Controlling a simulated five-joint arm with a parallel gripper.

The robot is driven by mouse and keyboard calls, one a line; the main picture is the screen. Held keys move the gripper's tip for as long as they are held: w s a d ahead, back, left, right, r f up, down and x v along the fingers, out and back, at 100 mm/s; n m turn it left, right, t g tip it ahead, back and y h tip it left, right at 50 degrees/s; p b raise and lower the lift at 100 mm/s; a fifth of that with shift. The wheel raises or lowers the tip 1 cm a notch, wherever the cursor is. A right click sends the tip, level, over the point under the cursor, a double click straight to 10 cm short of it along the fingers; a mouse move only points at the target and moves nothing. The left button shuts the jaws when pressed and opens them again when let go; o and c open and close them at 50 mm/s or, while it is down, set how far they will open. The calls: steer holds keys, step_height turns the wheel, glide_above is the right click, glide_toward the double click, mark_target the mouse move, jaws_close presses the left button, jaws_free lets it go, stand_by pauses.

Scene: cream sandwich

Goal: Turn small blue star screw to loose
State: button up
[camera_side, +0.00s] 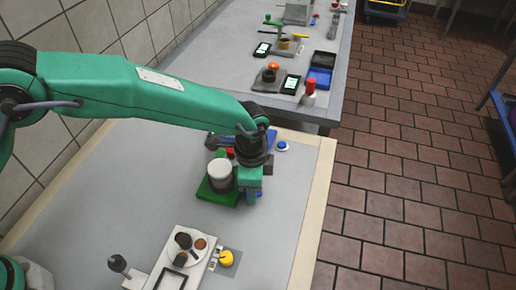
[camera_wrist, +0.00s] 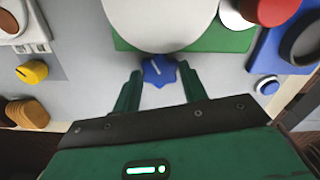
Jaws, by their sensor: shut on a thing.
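The small blue star screw (camera_wrist: 159,71) sits at the front edge of a green base, just below a large white round top. It has a thin pale pointer line on its face, tilted slightly in the wrist view. My gripper (camera_wrist: 160,76) has one green finger on each side of the screw and is shut on it. In the side view my gripper (camera_side: 252,192) is low at the right side of the green base (camera_side: 215,194); the screw is mostly hidden there.
The white-topped cylinder (camera_side: 220,174) stands on the green base, close to my gripper. A round blue knob (camera_side: 282,146) lies behind it. A yellow knob (camera_side: 227,258) and a white panel (camera_side: 183,262) are in front. Bare grey table lies to the left.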

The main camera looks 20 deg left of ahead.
steer(key=shift+r+n, duration=0.1)
steer(key=shift+n, duration=0.7)
steer(key=shift+d, duration=0.1)
steer(key=o, duration=1)
steer(key=shift+c, duration=0.2)
steer(key=shift+r, duration=3.9)
